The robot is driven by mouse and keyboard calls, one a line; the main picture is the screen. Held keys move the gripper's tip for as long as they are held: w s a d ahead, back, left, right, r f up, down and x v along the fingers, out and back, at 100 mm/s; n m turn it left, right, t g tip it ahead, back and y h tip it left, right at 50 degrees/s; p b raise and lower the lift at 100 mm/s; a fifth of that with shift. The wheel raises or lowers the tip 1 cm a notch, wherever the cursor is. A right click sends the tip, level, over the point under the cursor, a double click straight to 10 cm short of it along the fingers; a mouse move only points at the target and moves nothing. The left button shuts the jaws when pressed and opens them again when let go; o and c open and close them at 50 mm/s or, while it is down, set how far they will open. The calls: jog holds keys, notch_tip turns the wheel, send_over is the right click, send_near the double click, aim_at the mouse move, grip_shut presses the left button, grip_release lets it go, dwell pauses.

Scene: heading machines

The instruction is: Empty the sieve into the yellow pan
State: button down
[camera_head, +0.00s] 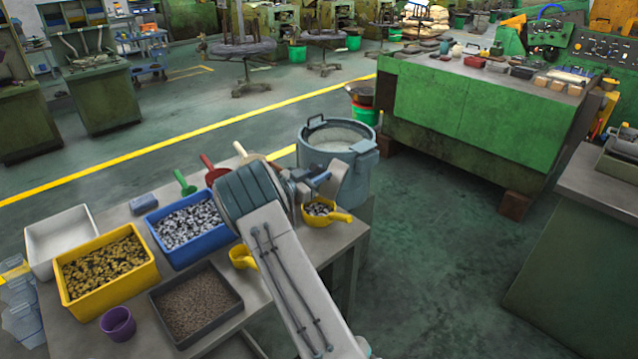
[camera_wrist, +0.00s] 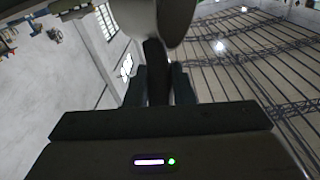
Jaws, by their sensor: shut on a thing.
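In the wrist view my gripper (camera_wrist: 158,85) is shut on a dark handle (camera_wrist: 154,58). A grey rounded piece (camera_wrist: 172,18) at the top of that view joins the handle and looks like part of the sieve; whether anything is in it cannot be seen. The yellow pan (camera_head: 344,216) is on the table's right end in the head view, its handle pointing right. Silvery and dark small pieces (camera_head: 318,209) lie in it. My arm covers its left side, and my wrist is just above and behind it. The sieve cannot be clearly made out in the head view.
A grey vat (camera_head: 345,190) of pale liquid stands behind the pan. The table (camera_head: 130,210) also holds a yellow bin (camera_head: 125,292), a blue bin (camera_head: 193,252), a dark tray (camera_head: 185,338), a white tray (camera_head: 75,222), a purple cup (camera_head: 118,324) and several coloured scoops.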

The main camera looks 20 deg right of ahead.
jog(key=s+d+f+m+y+b, duration=0.6)
jog(key=m+b, duration=0.5)
jog(key=b, duration=0.3)
jog(key=shift+s+d+t+b, duration=0.3)
jog(key=shift+s+d, duration=0.45)
jog(key=shift+s, duration=0.35)
